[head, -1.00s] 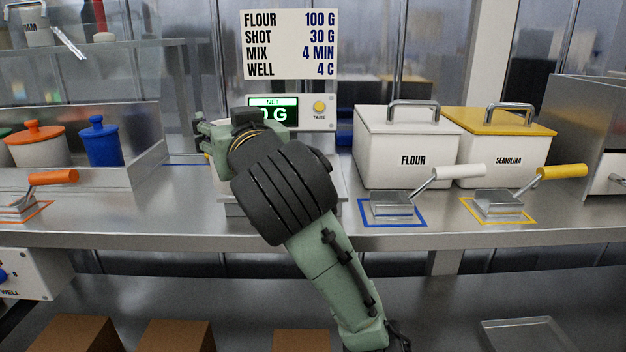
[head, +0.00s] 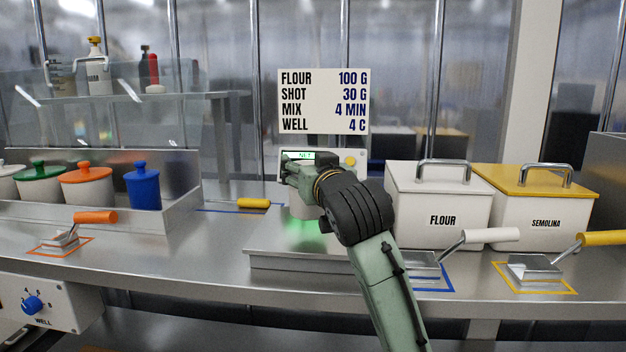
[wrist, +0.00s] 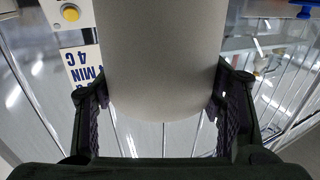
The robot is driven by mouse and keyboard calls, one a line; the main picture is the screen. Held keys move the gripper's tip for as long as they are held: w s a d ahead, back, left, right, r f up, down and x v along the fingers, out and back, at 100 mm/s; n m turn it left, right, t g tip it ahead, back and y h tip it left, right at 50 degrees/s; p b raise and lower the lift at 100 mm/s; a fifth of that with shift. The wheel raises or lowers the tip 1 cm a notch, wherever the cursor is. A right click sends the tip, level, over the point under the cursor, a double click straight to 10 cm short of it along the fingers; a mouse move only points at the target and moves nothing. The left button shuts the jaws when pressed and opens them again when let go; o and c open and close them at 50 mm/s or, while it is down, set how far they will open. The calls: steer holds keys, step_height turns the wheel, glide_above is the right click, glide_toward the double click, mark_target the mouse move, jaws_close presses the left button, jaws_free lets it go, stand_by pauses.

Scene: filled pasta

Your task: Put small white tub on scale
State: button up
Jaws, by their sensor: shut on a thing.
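The small white tub (wrist: 160,60) fills the middle of the wrist view, with a finger of my gripper (wrist: 158,112) on each side of it. My gripper is shut on the tub. In the head view my gripper (head: 296,172) is in front of the scale's display (head: 302,156), and the lower part of the tub (head: 304,209) shows below it. The tub is over the back part of the scale's steel platform (head: 290,246). I cannot tell whether its base touches the platform. My gripper hides the number on the display.
The flour bin (head: 438,205) and the yellow-lidded semolina bin (head: 535,205) stand right of the scale, with scoops in front. A steel rack (head: 185,195) with lidded jars stands left.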

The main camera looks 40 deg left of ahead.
steer(key=shift+w+a, duration=0.15)
steer(key=shift+w, duration=0.35)
steer(key=shift+w+a, duration=0.1)
steer(key=shift+w, duration=0.45)
step_height(320, 180, down, 3)
steer(key=shift+s+f, duration=0.1)
steer(key=shift+f, duration=0.25)
steer(key=shift+f, duration=0.2)
steer(key=o, duration=1)
